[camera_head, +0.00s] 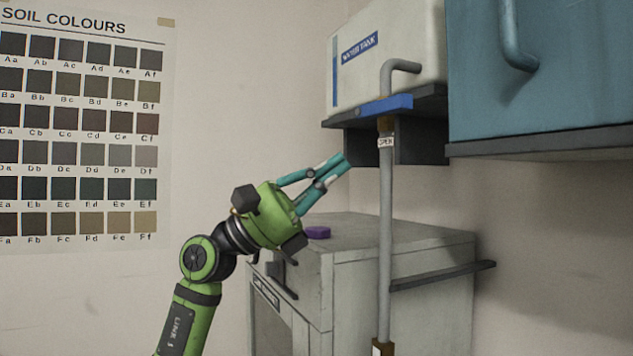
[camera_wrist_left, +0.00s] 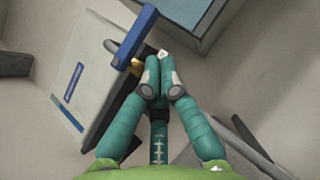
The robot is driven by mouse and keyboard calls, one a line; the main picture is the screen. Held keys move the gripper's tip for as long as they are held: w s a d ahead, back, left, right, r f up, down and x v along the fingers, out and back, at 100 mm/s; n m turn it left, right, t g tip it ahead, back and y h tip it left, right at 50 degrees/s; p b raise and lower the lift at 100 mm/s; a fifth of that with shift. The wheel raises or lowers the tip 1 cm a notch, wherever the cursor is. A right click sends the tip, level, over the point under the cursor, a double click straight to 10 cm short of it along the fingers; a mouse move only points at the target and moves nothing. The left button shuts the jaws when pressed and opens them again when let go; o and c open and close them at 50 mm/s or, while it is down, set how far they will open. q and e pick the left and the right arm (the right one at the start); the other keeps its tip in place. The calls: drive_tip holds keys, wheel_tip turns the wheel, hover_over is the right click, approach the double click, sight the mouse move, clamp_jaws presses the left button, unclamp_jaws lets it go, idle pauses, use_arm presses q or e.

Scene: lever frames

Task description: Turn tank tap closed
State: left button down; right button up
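In the left wrist view the lever (camera_wrist_left: 136,36) lies up and left of the fingertips (camera_wrist_left: 159,62). My right gripper is not in view.
A dark shelf (camera_head: 355,118) carries the tank. A blue cabinet (camera_head: 560,80) hangs at upper right. A grey cabinet (camera_head: 400,270) with a purple item (camera_head: 317,232) on top stands below, with a dark bar (camera_head: 440,275) at its side. A soil colour chart (camera_head: 80,130) hangs left.

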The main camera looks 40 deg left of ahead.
use_arm(q)
drive_tip(key=shift+v, duration=1.35)
